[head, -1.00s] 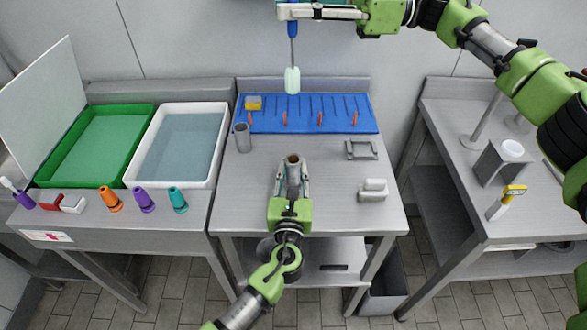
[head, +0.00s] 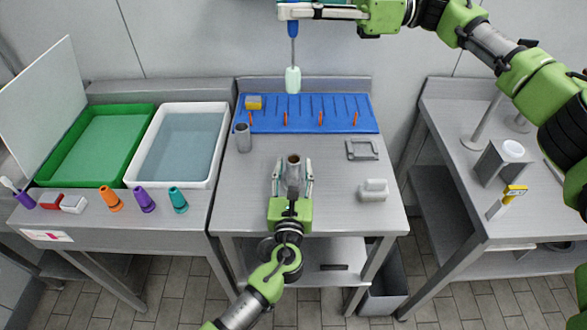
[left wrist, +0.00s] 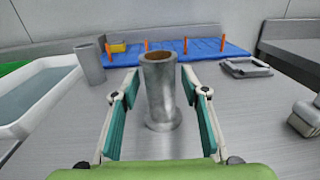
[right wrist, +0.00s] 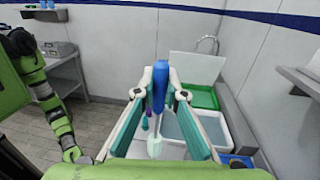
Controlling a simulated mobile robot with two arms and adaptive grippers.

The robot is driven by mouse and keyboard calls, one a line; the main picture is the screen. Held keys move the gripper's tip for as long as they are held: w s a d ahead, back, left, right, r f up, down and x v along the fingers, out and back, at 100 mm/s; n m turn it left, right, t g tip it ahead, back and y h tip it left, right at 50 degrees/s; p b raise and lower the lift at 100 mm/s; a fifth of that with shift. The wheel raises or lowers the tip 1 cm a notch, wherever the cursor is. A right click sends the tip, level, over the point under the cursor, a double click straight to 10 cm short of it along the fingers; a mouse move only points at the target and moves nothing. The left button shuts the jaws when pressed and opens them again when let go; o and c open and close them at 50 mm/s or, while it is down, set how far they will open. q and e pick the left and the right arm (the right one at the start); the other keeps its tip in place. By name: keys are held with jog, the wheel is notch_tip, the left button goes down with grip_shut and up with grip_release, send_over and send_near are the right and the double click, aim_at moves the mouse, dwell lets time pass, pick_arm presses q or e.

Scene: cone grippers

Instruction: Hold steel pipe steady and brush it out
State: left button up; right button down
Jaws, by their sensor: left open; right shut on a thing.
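A grey steel pipe (head: 293,178) with a brownish inside stands upright on the steel table. It also shows in the left wrist view (left wrist: 160,95), with a wider foot. My left gripper (head: 292,176) is open, one finger on each side of the pipe, with gaps visible in the left wrist view. My right gripper (right wrist: 159,90) is shut on the blue handle of a brush (right wrist: 158,72). In the head view the brush hangs down, its pale bristle head (head: 293,80) above the back of the table, behind the pipe and clear of it.
A second grey cylinder (head: 243,138) stands at the table's left. A blue mat (head: 350,126) with orange pegs lies at the back. Grey fixtures (head: 362,150) (head: 373,190) are at the right. A white water tub (head: 176,147) and green tray (head: 98,146) are left.

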pick_arm(q)
jog(key=shift+s, duration=0.15)
jog(key=shift+s, duration=0.75)
jog(key=shift+w, duration=0.25)
dwell(0.4)
jog(key=shift+w, duration=0.65)
grip_shut()
dwell(1.0)
